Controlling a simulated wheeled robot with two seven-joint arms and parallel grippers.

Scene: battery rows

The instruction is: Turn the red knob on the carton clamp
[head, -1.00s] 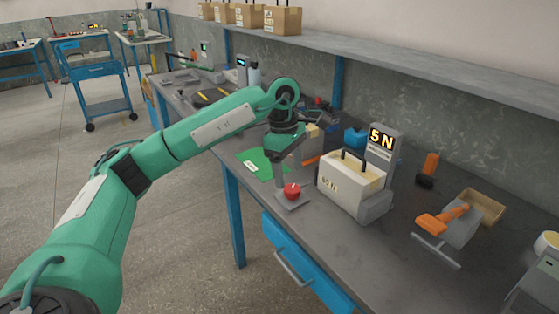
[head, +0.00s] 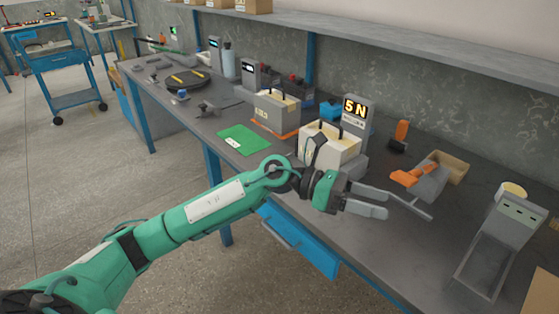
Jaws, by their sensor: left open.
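A cream carton (head: 343,142) with a dark handle sits against a grey device with a lit "5 N" display (head: 355,106). My left gripper (head: 384,202) is open and empty, its two grey fingers pointing right above the bench, in front of the carton and device. The red knob is not visible now; my left wrist and forearm cover the bench area left of the carton, where it stood on a small grey base. Whether the carton's device is the clamp is unclear. My right gripper is not in view.
An orange-handled tool (head: 412,175) and a small open box lie to the right. A grey device (head: 500,235) stands at far right. A blue drawer (head: 300,240) is under the bench.

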